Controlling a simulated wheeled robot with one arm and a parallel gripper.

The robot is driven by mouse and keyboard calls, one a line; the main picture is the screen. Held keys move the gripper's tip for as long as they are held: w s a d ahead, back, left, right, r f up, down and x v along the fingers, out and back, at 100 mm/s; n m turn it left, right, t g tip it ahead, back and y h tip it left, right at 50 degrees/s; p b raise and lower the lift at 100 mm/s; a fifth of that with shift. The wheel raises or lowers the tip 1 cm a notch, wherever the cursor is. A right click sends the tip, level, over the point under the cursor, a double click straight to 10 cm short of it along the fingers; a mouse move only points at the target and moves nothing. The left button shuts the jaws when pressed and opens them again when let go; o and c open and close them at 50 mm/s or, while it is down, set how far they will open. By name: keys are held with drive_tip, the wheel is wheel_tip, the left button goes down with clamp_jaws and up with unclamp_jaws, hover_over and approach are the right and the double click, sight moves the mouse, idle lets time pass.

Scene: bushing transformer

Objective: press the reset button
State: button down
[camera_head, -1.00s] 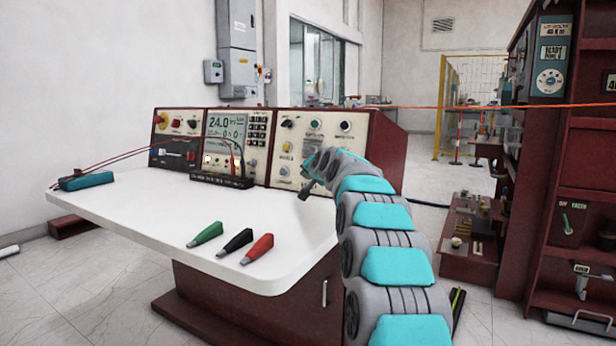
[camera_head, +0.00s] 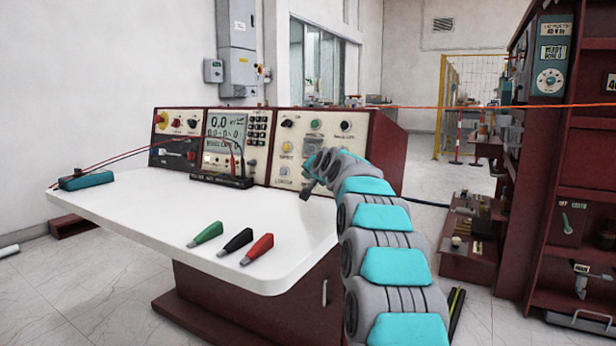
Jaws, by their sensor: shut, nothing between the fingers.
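The control console (camera_head: 385,150) has a cream right panel with several controls. These are a yellow button (camera_head: 286,147), a pale round button (camera_head: 284,171) below it, a green button (camera_head: 316,124), and dark knobs (camera_head: 288,123) along the top. Their labels are too small to read, so I cannot tell which one is the reset button. My gripper (camera_head: 306,191) is shut and empty, in front of the panel's lower part, to the right of and slightly below the pale button. It appears apart from that button. My wrist hides the panel's lower right part.
The console's display (camera_head: 224,126) reads 0.0. The white worktop (camera_head: 150,215) holds a green (camera_head: 205,234), a black (camera_head: 236,241) and a red (camera_head: 258,249) clip, and a teal block (camera_head: 86,180) with leads. A dark red shelf (camera_head: 560,200) stands at right.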

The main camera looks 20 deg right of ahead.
idle(0.5)
drive_tip(key=shift+s+a+r, duration=0.15)
drive_tip(key=shift+s+a, duration=0.4)
drive_tip(key=shift+a, duration=0.1)
drive_tip(key=shift+s+a+r, duration=0.3)
drive_tip(key=shift+s+a, duration=0.1)
drive_tip(key=shift+s, duration=0.1)
drive_tip(key=shift+s+a+r+p, duration=0.2)
drive_tip(key=shift+s+a+p, duration=0.1)
drive_tip(key=shift+s+a, duration=0.35)
drive_tip(key=shift+s+a+r+p, duration=0.15)
drive_tip(key=shift+s+a+p, duration=0.1)
drive_tip(key=shift+s+a, duration=0.35)
drive_tip(key=shift+r, duration=0.1)
